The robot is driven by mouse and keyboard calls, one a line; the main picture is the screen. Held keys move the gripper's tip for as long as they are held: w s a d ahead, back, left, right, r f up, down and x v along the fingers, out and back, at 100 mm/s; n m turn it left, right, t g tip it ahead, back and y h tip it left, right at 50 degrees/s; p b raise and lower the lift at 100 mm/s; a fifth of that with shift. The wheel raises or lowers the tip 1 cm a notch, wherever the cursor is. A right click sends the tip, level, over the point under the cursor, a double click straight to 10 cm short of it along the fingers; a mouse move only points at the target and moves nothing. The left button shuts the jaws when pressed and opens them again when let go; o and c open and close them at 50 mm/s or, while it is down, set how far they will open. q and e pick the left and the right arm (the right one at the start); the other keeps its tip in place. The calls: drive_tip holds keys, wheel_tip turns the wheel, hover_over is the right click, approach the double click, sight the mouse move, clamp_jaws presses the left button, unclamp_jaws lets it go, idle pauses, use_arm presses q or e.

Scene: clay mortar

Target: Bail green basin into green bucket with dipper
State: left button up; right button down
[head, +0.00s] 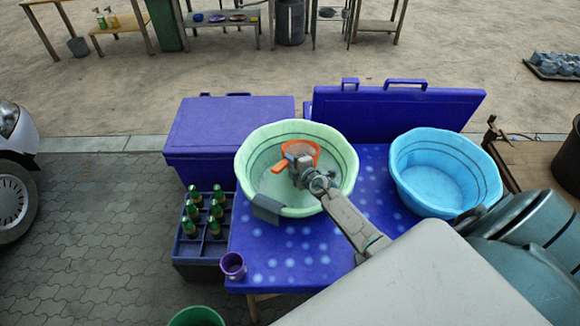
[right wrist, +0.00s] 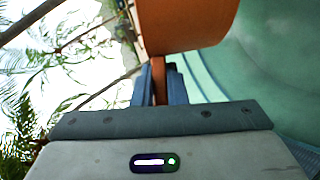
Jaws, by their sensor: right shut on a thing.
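The pale green basin (head: 342,185) stands on the blue dotted table, with water or a greenish bottom showing inside. The orange dipper (head: 313,148) is over the basin's inside, near its far middle; whether it touches the water I cannot tell. My right gripper (head: 294,166) is shut on the dipper's handle, and in the right wrist view the gripper (right wrist: 160,85) holds it between its fingers, with the dipper's cup (right wrist: 185,25) just beyond. The green bucket (head: 196,317) is on the ground at the bottom edge, mostly cut off. My left gripper is not in view.
A light blue basin (head: 432,178) stands right of the green one. A purple cup (head: 233,265) is at the table's (head: 290,264) front left corner. A crate (head: 195,248) of green bottles and a purple cooler (head: 215,130) are at left. Large grey-blue vessels (head: 530,240) stand at right.

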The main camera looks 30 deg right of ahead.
drive_tip(key=r, duration=0.2)
drive_tip(key=r+t, duration=0.1)
drive_tip(key=shift+s+a, duration=0.2)
drive_tip(key=shift+s, duration=0.1)
drive_tip(key=r+b, duration=0.1)
drive_tip(key=b, duration=0.1)
drive_tip(key=r+n+t+b, duration=0.1)
drive_tip(key=b, duration=0.1)
drive_tip(key=r+t+b, duration=0.1)
drive_tip(key=b, duration=0.2)
drive_tip(key=shift+s+a+n+h, duration=0.25)
drive_tip(key=shift+s+n+h, duration=0.05)
drive_tip(key=shift+s+n, duration=0.1)
drive_tip(key=shift+w, duration=0.1)
